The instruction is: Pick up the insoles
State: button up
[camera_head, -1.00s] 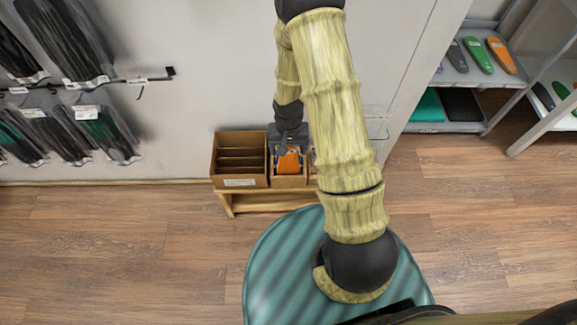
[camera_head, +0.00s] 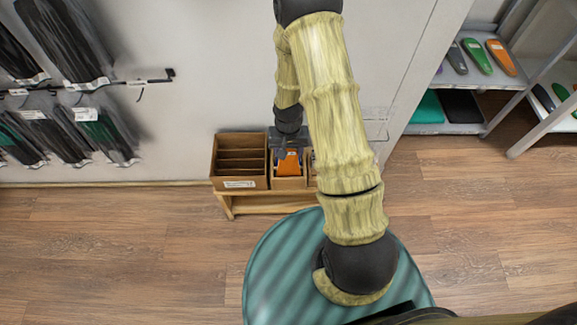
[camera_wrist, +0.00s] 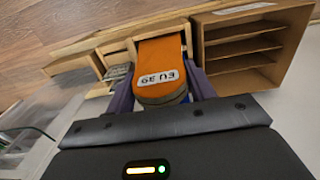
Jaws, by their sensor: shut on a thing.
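The orange insoles (camera_head: 290,163) are in a small box on a low wooden bench by the wall. In the wrist view the top insole (camera_wrist: 160,60) is orange with a white label, and a grey layer shows under its near end. My gripper (camera_wrist: 158,95) has its purple fingers on both sides of the insoles and is shut on them. In the head view my gripper (camera_head: 290,146) is over the box. How many insoles are between the fingers I cannot tell.
A brown box with empty-looking compartments (camera_head: 240,160) stands just left, also on the wooden bench (camera_head: 270,205). Packs hang on the wall at left. A shelf (camera_head: 460,70) with colored insoles stands at right. The wooden floor (camera_head: 130,240) is clear.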

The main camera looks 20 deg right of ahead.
notch_tip(320, 180, up, 10)
jog(key=shift+r+p, duration=0.1)
jog(key=shift+p, duration=1.1)
jog(key=shift+w, duration=0.15)
dwell(0.4)
